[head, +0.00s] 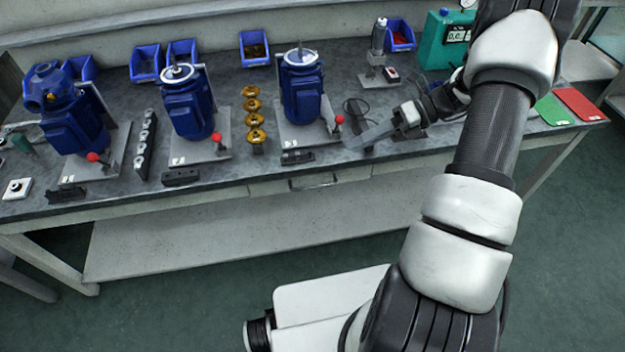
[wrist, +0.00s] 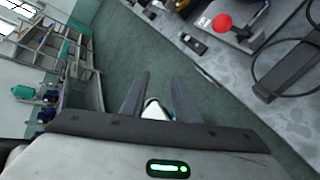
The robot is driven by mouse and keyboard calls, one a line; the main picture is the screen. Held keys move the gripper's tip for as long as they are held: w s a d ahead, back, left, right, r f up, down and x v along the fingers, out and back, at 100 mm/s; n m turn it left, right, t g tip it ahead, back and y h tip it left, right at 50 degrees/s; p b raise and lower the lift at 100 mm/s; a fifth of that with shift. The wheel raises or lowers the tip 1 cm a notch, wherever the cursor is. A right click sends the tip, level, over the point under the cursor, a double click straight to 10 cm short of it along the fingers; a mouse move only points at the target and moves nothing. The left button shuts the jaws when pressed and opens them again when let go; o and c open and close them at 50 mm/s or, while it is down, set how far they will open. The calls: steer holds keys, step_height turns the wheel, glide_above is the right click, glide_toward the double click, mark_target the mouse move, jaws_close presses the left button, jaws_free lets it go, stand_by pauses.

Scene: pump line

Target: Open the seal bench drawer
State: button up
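The bench drawer (head: 268,187) is a pale front under the dark worktop, below the rightmost blue motor. It looks shut, with a handle (head: 316,181) on its face. My gripper (head: 362,141) is over the worktop's front edge, up and to the right of the handle, with its fingers pointing left. In the wrist view the two dark fingers of my gripper (wrist: 160,82) are apart with nothing held between them. The drawer front and handle cannot be made out in the wrist view.
Blue motors (head: 302,88) on plates with red-knobbed levers (head: 338,119) stand along the bench. A black clamp block (head: 297,157) lies near the front edge. A cable coil (head: 357,108) lies behind my gripper. A lower shelf (head: 230,232) runs beneath; the green floor (head: 150,305) in front is clear.

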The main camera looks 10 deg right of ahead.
mark_target(316, 185)
steer(key=s+d+f+m+t+y+b, duration=0.1)
steer(key=d+f+m+t+y+b, duration=0.15)
steer(key=f+m, duration=0.55)
steer(key=d+f+m+t+y+b, duration=0.1)
steer(key=d+f+m+t+b, duration=0.2)
steer(key=f, duration=1)
steer(key=shift+m, duration=0.6)
steer(key=x, duration=1.6)
steer(key=shift+w+a+r, duration=0.2)
steer(key=shift+a+r, duration=0.05)
steer(key=shift+c, duration=0.4)
jaws_close()
